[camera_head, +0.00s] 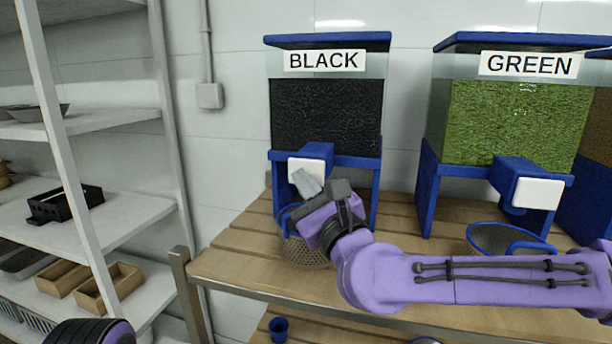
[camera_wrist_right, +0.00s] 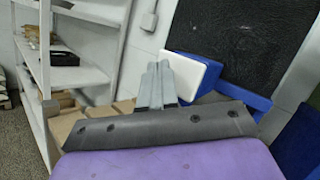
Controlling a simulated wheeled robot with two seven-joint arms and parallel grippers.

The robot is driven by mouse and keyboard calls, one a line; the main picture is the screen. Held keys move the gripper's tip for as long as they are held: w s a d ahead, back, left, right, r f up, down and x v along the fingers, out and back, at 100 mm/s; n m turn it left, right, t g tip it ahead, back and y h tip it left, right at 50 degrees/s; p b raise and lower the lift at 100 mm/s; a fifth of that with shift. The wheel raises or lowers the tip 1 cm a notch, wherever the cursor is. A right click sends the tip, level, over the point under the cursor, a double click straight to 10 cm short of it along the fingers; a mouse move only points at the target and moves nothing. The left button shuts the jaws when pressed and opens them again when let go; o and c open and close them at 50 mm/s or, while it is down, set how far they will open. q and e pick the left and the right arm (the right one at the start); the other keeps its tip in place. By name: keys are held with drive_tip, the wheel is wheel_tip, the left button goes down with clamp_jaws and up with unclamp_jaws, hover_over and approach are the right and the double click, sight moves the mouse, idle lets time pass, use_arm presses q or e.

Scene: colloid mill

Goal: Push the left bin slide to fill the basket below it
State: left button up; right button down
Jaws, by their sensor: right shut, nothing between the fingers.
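The left bin, labelled BLACK (camera_head: 326,115), holds dark material and stands on a blue frame on the wooden table. Its slide has a white front plate (camera_head: 304,168), which also shows in the right wrist view (camera_wrist_right: 193,74). My right gripper (camera_head: 305,182) is shut and empty, with its fingertips right at the plate; I cannot tell whether they touch it. A mesh basket with a blue rim (camera_head: 303,252) stands below the slide, partly hidden by my right gripper and arm. Its contents are hidden. My left gripper is not in view; part of my left arm shows at the bottom left.
The bin labelled GREEN (camera_head: 515,122) stands to the right, with its own white plate (camera_head: 538,193) and basket (camera_head: 508,239). White shelves (camera_head: 112,222) stand at the left. A blue cup (camera_head: 279,329) is on a lower shelf. The table (camera_head: 238,254) is clear left of the basket.

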drive_tip(key=shift+s, duration=0.1)
drive_tip(key=s, duration=0.1)
drive_tip(key=s+a, duration=0.1)
drive_tip(key=s, duration=0.1)
drive_tip(key=s+b, duration=0.1)
drive_tip(key=shift+s+a, duration=0.35)
idle(2.5)
